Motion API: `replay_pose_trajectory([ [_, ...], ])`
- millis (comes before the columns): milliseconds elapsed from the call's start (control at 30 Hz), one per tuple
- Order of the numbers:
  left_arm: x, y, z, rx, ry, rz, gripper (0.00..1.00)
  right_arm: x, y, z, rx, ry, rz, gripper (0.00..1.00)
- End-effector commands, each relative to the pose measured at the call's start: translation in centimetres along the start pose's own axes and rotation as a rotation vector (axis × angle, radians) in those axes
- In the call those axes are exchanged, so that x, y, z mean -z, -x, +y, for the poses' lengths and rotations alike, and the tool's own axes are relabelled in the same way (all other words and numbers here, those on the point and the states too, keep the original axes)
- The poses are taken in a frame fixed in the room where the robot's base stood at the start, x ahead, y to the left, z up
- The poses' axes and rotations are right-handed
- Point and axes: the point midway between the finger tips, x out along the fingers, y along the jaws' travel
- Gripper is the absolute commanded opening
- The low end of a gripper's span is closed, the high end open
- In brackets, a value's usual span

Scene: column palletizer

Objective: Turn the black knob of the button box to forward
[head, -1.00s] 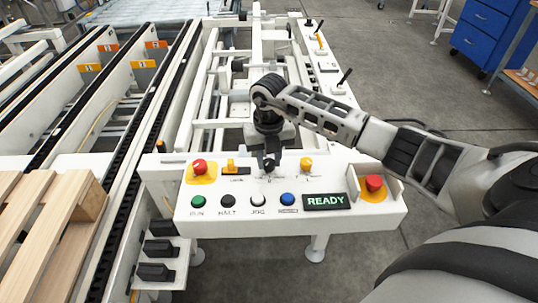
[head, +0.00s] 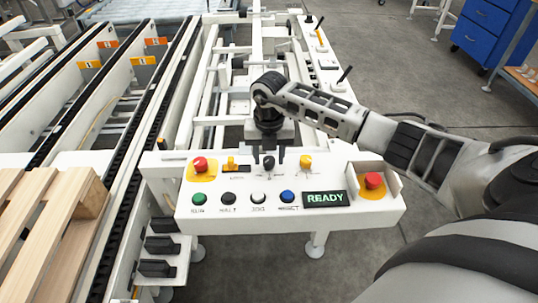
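The white button box (head: 330,222) stands at the front of the conveyor. Its black knob (head: 269,163) is in the upper row, between an orange switch (head: 232,164) and a yellow knob (head: 305,161). My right gripper (head: 268,158) points down at the black knob from behind. Its two dark fingers are spread, one on each side of the knob, with gaps between them and it. The knob's exact pointer direction is too small to tell. My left gripper is not in view.
Red emergency buttons sit at the left (head: 200,166) and right (head: 374,182) of the box. Green, black, white and blue buttons line the front, beside a lit READY display (head: 325,199). A wooden pallet (head: 50,215) lies at the left.

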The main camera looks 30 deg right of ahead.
Motion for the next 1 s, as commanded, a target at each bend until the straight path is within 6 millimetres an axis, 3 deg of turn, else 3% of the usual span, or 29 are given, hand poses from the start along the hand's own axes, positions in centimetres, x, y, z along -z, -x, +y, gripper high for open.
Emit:
replay_pose_trajectory([
  [300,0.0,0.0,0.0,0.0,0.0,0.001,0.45,0.1,0.0,0.0,0.001,0.003,0.002,0.5],
  [467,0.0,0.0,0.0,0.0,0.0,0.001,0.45,0.0,1.4,0.0,-0.001,0.004,0.0,0.5],
  [1000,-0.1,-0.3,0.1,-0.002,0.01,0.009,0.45,0.0,13.4,0.0,-0.001,0.003,-0.002,0.5],
])
